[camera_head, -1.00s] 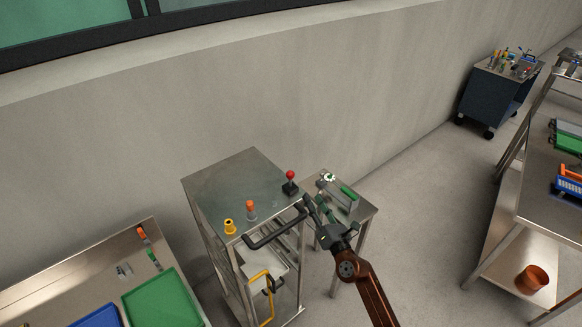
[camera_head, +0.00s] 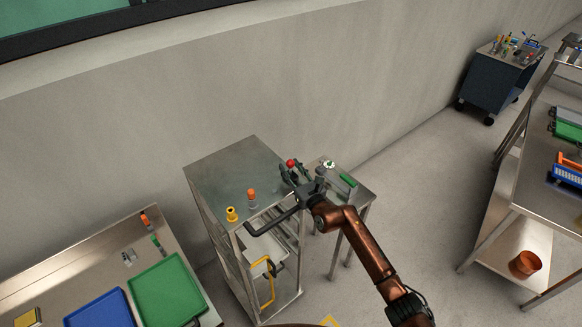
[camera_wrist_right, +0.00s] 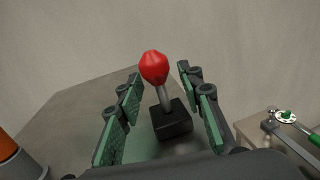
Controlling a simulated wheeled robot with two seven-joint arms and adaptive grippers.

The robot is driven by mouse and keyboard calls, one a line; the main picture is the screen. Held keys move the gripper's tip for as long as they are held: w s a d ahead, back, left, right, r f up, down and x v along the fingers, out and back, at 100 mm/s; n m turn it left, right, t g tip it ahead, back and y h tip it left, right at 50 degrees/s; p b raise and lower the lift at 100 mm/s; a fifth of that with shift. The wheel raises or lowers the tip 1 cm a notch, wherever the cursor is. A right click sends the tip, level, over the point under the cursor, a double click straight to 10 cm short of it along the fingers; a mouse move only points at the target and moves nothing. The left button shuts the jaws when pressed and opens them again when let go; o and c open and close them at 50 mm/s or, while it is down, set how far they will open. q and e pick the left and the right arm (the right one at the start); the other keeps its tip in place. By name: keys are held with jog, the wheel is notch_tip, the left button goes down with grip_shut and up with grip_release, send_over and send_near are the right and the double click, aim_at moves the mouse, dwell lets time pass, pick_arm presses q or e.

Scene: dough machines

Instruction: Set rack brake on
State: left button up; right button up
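The rack (camera_head: 222,172) is a tall steel cabinet with a flat top. A lever with a red knob (camera_head: 291,163) stands at the right edge of its top. In the right wrist view the red knob (camera_wrist_right: 154,67) sits on a grey stem rising from a black base (camera_wrist_right: 172,122). My right gripper (camera_head: 290,172) is at the lever. In the right wrist view its open green-padded fingers (camera_wrist_right: 160,100) stand either side of the lever, with gaps showing on both sides. The left gripper is not in view.
An orange-capped knob (camera_head: 252,194) and a yellow knob (camera_head: 231,214) stand on the rack top. A small side table (camera_head: 362,194) with tools stands right of the rack. A bench with a green tray (camera_head: 165,290) is at left.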

jog(key=shift+w, duration=0.15)
grip_shut()
dwell(0.4)
